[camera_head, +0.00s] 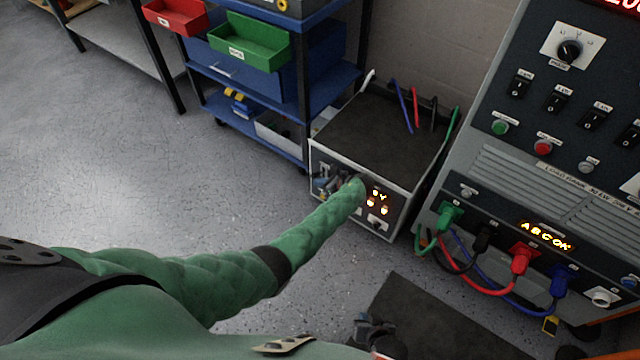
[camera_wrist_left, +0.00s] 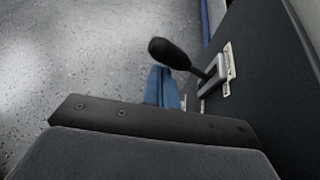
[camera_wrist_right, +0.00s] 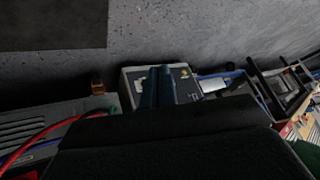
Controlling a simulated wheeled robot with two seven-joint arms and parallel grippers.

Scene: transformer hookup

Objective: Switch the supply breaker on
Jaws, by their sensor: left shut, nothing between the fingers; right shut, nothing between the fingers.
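A black-knobbed lever (camera_wrist_left: 170,52) stands out from a pale metal plate on a dark panel in the left wrist view; I take it to be the supply breaker. My left gripper (camera_wrist_left: 160,78) is shut and empty, its blue fingers just below the knob; I cannot tell if they touch it. In the head view my left gripper (camera_head: 332,183) is at the front of the grey box (camera_head: 322,152), which has lit indicators (camera_head: 378,200). The lever is not clear there. My right gripper (camera_wrist_right: 157,75) is shut and empty, pointing towards the box from some distance.
A control cabinet (camera_head: 505,160) stands on the right, with green, black, red and blue plugs in its lower panel and a lit display (camera_head: 546,236). A blue shelf cart (camera_head: 270,90) with bins stands behind left. A dark mat (camera_head: 440,320) lies on the floor. The left floor is clear.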

